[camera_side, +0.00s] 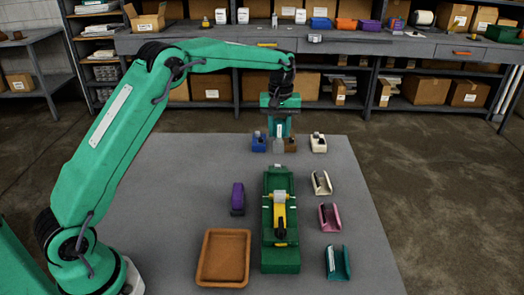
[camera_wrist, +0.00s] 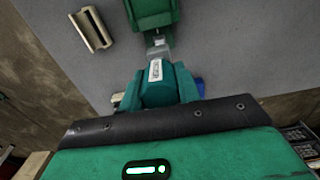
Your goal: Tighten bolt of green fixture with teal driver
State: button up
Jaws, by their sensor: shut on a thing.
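The green fixture (camera_side: 281,257) stands lengthwise in the middle of the grey table, with a yellow clamp-like part (camera_side: 280,212) with a black end on it. My gripper (camera_side: 280,122) is above the table, beyond the fixture's far end in the side view. It is shut on the teal driver (camera_wrist: 158,92), which has a white label. The driver's grey tip (camera_wrist: 157,52) points toward the fixture in the wrist view. I cannot make out the bolt or whether the tip touches anything.
Blue (camera_side: 258,142), brown (camera_side: 291,146) and cream (camera_side: 318,143) holders stand close around my gripper. Another cream (camera_side: 321,184), a pink (camera_side: 329,218) and a teal holder (camera_side: 345,263) line the right. A purple block (camera_side: 237,198) and an orange tray (camera_side: 204,262) are left.

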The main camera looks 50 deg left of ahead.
aim_at(279, 143)
jog(key=shift+f, duration=0.2)
jog(key=shift+f, duration=2.3)
jog(key=shift+f, duration=0.95)
dwell(0.4)
dwell(0.3)
jog(key=shift+m, duration=3.5)
